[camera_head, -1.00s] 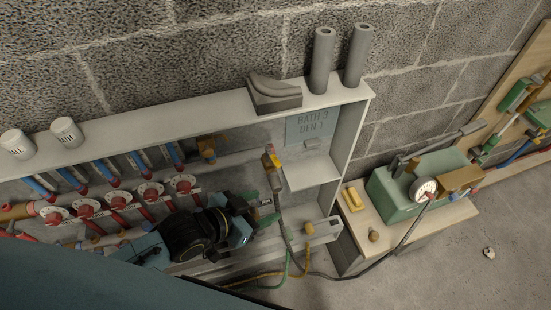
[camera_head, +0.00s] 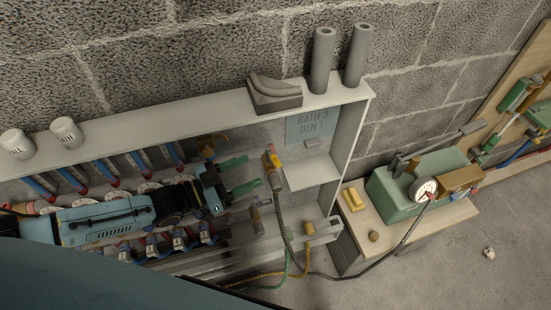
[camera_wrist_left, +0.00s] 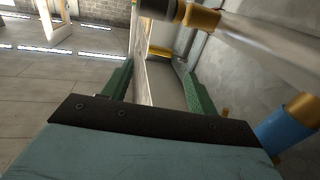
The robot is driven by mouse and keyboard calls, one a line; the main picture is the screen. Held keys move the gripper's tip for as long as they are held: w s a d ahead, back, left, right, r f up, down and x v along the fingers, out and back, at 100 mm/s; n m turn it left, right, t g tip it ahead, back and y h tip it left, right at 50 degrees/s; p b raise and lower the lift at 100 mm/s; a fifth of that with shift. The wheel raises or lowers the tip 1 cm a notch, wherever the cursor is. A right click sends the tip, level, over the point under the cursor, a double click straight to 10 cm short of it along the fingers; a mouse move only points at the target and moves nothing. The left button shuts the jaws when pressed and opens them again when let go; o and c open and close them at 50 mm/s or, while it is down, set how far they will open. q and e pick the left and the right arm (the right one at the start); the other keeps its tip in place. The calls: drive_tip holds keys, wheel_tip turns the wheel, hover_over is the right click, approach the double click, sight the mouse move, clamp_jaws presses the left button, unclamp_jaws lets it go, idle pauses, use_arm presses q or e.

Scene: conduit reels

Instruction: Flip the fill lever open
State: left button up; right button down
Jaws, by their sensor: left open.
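A small valve with a yellow and red handle (camera_head: 273,160), which looks like the fill lever, is on the cabinet's back side, with a dark hose hanging below it. My left gripper (camera_head: 243,175) is open and empty, its green fingers spread and pointing right, just left of this valve and apart from it. In the left wrist view the gripper (camera_wrist_left: 156,64) is also open, with a yellow piece (camera_wrist_left: 159,53) beyond and between the fingertips; I cannot tell whether it is the lever. My right gripper is not in view.
The cabinet (camera_head: 352,135) holds a row of pipes with red and blue fittings under my left arm. A small white shelf (camera_head: 311,172) sits right of the valve. A green pump with a gauge (camera_head: 425,189) stands on a bench at right. Hoses run below.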

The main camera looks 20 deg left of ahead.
sight(272, 161)
use_arm(q)
drive_tip(key=x, duration=0.8)
drive_tip(key=shift+w+d, duration=0.15)
drive_tip(key=shift+d, duration=0.05)
drive_tip(key=c, duration=1)
drive_tip(key=shift+a+f+m+g+h+b, duration=0.2)
drive_tip(key=shift+m+g+h+b, duration=0.45)
drive_tip(key=shift+b, duration=0.6)
drive_tip(key=shift+a+r+m+g+h+b, duration=0.1)
drive_tip(key=shift+m+g+h+b, duration=0.35)
drive_tip(key=shift+g, duration=0.3)
drive_tip(key=shift+s, duration=0.25)
drive_tip(key=o, duration=1)
drive_tip(key=shift+a, duration=0.1)
